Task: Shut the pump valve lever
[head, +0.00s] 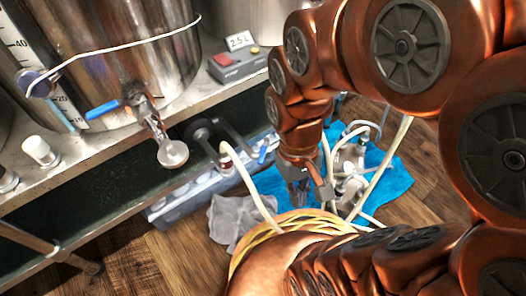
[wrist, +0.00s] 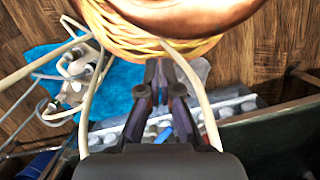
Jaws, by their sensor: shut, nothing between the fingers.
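A blue lever (head: 264,150) shows low down beside the pump (head: 205,135) and its hose, to the left of my gripper in the head view. I take it for the pump valve lever; its exact position is hard to tell. My gripper (head: 298,188) points down above the blue cloth and looks shut and empty. In the wrist view my gripper (wrist: 158,68) has its fingertips together, and a blue piece (wrist: 163,134) shows between and beyond the fingers. My gripper looks apart from the lever in the head view. My fingers partly hide what lies below them in the wrist view.
A steel kettle with another blue lever (head: 102,110) stands on the metal shelf (head: 95,150). Pale hoses (head: 250,180) loop around my arm. A blue cloth (head: 392,180) with metal fittings and a grey rag (head: 232,220) lie on the wooden floor.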

